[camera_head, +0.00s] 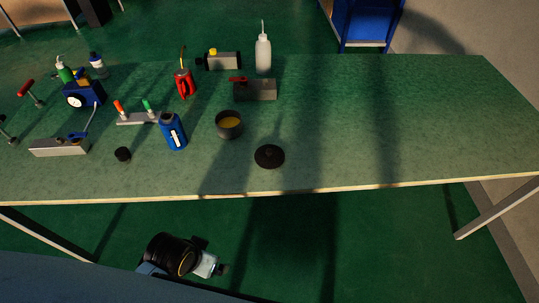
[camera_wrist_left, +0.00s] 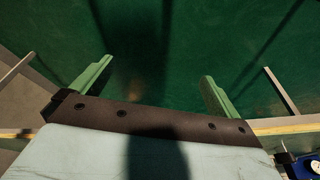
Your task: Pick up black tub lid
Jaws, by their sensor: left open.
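The black tub lid (camera_head: 269,158) lies flat on the green bench top near its front edge, a round dark disc with a small knob. The dark round tub (camera_head: 229,130), with something yellow inside, stands open behind it to the left. My left gripper (camera_wrist_left: 156,68) is open in the left wrist view, its two green fingers wide apart with only green floor seen between them. The lid does not show in that view. In the head view a dark wrist of mine hangs below and in front of the bench, left of the lid and apart from it. My right gripper is not seen.
A grey block with a red handle (camera_head: 257,91) and a white squeeze bottle (camera_head: 263,55) are behind. The bench's front edge (camera_head: 350,190) lies before the lid; its right side is clear.

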